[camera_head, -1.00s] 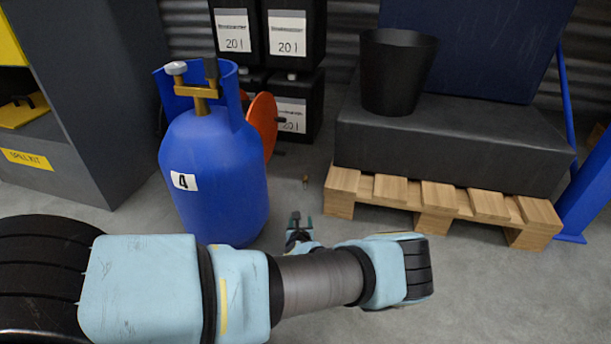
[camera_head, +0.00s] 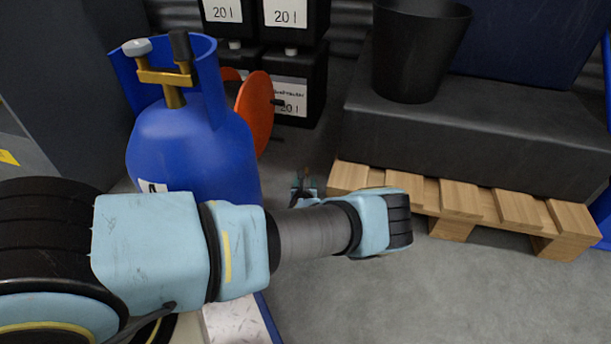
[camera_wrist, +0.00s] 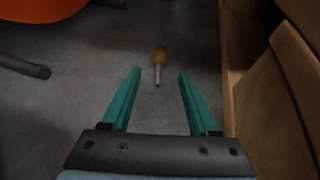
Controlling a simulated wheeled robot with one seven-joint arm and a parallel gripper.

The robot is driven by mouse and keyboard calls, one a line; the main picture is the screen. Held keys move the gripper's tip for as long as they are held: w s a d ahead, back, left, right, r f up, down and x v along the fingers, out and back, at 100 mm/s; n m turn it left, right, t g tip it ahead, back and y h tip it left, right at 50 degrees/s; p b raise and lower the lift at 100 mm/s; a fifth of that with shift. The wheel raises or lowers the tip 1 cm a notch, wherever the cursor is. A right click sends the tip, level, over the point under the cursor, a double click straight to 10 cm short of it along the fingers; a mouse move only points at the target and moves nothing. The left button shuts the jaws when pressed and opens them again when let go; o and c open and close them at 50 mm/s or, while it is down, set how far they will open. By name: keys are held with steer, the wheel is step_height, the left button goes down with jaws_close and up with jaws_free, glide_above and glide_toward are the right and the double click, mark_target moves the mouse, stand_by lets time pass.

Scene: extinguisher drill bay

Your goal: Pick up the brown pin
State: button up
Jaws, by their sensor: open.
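The brown pin (camera_wrist: 159,58) is small, with a yellow-brown body and a thin grey tip. In the wrist view it lies on the grey floor, its tip pointing towards my gripper. My gripper (camera_wrist: 159,74) is open, with green fingers on either side of the pin in the picture and no contact visible. I cannot tell how far the fingertips are above the floor. In the head view my gripper (camera_head: 304,184) is small, partly hidden by my arm, between the blue cylinder and the pallet; the pin is hard to make out there.
A blue gas cylinder (camera_head: 190,150) stands on the left, with an orange disc (camera_head: 256,112) behind it. A wooden pallet (camera_head: 460,197) bearing a dark block (camera_head: 480,140) and black bin (camera_head: 415,50) is close on the right. Black canisters (camera_head: 293,85) stand behind. Floor between is narrow.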

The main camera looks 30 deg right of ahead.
steer(key=b+x, duration=0.2)
steer(key=x, duration=0.3)
steer(key=shift+f+b, duration=0.2)
steer(key=shift+b, duration=0.2)
steer(key=shift+w+d, duration=0.1)
steer(key=shift+w, duration=0.1)
steer(key=shift+c, duration=0.3)
jaws_close()
